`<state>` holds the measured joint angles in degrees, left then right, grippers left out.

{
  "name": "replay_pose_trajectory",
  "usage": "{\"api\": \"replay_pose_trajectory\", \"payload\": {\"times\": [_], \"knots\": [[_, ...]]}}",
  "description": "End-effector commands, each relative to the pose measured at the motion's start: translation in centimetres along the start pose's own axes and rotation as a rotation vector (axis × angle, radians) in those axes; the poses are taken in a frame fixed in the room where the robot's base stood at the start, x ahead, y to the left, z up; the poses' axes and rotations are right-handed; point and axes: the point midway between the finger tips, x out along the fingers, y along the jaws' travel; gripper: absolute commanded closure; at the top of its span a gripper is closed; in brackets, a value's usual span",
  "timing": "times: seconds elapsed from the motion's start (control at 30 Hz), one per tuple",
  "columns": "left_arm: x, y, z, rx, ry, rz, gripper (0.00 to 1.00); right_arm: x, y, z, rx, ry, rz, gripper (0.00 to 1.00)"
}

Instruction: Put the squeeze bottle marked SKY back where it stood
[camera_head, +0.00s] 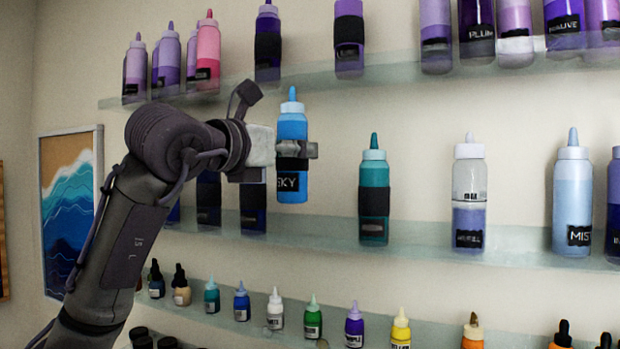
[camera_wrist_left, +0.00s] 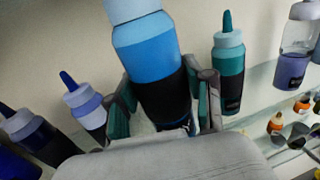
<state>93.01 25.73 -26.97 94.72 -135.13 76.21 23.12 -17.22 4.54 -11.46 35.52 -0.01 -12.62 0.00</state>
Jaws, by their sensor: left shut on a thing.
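In the left wrist view the bottle (camera_wrist_left: 152,55) stands between the two fingers (camera_wrist_left: 162,115). My right gripper is in neither view.
A teal bottle (camera_head: 374,175) stands to the right on the middle shelf, then a clear-topped violet one (camera_head: 468,180) and the MIST bottle (camera_head: 572,185). Dark bottles (camera_head: 209,195) stand left, partly behind my arm. Shelf room shows between the held bottle and the teal one.

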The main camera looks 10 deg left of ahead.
Motion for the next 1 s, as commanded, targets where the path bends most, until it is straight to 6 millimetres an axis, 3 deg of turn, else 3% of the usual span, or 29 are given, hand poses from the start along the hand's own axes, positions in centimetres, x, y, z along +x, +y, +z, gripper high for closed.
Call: {"api": "replay_pose_trajectory", "payload": {"times": [0.03, 0.3, 0.5, 0.67, 0.83, 1.0], "knots": [[1.4, 0.2, 0.6, -0.004, 0.003, -0.001, 0.81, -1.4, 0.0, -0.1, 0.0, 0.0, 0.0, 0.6], [7.2, 1.4, 0.5, -0.002, 0.002, -0.001, 0.81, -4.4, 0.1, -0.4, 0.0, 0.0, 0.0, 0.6], [7.0, 1.4, -2.6, 0.001, -0.001, -0.001, 0.81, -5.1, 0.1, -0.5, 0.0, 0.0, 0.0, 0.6], [7.0, 1.4, -3.7, 0.002, -0.002, 0.0, 0.81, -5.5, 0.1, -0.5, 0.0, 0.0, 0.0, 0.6], [7.0, 1.4, -6.1, 0.001, 0.001, 0.0, 0.81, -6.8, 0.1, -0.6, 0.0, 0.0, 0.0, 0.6], [7.3, 1.5, -6.8, 0.0, -0.001, -0.001, 0.81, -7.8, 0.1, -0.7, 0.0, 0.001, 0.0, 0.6]]}}
